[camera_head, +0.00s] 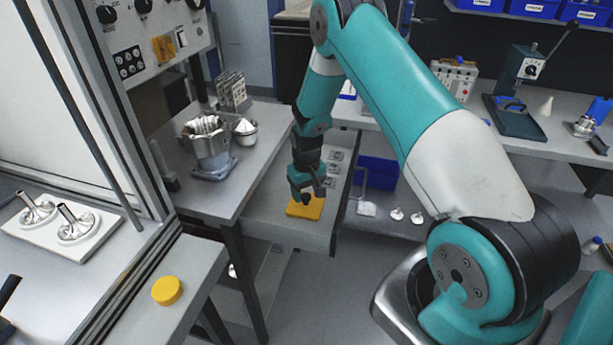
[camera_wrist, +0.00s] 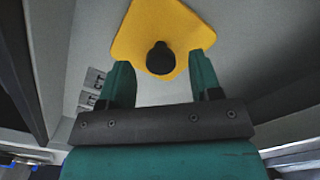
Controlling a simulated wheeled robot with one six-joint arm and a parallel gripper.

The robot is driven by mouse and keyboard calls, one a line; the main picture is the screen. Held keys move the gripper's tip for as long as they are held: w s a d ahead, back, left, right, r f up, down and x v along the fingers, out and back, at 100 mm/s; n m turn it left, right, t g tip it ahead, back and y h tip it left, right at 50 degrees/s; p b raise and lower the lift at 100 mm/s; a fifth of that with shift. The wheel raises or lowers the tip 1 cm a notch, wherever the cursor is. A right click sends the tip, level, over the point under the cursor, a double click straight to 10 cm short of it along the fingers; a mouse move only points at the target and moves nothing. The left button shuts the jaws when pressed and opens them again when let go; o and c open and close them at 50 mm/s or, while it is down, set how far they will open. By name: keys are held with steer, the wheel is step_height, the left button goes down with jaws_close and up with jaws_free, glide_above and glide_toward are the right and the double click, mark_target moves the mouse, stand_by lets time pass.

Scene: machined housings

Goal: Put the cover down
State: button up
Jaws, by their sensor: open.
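The cover is a flat yellow plate (camera_head: 303,210) with a black knob. It lies on the floor of the open grey drawer (camera_head: 265,219), towards its front end. My gripper (camera_head: 309,194) is directly above it, pointing down. In the wrist view the cover (camera_wrist: 188,27) is beyond the fingertips, and its round black knob shows between the two teal fingers of my gripper (camera_wrist: 161,68). The fingers are apart, with visible space on both sides of the knob. The gripper hides part of the cover in the head view.
Several small grey pieces (camera_head: 334,170) lie farther back in the drawer. A metal housing (camera_head: 208,145) stands on the bench to the left. A round yellow piece (camera_head: 167,290) sits on the ledge at front left. A blue bin (camera_head: 377,172) is right of the drawer.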

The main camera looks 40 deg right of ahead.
mark_target(306, 197)
step_height(306, 197, up, 9)
steer(key=b, duration=0.2)
steer(key=s+a+r+n+y, duration=0.25)
steer(key=s+a+r, duration=0.35)
steer(key=a+r, duration=0.65)
steer(key=s+a+r+n+y, duration=0.1)
steer(key=s+a+r+n, duration=0.2)
steer(key=s+a, duration=0.3)
steer(key=s+a+r+n, duration=0.3)
steer(key=s+a+r, duration=0.2)
steer(key=s, duration=1.1)
steer(key=shift+s+a+r+y, duration=0.15)
steer(key=shift+a+r+y, duration=0.25)
steer(key=shift+r, duration=0.2)
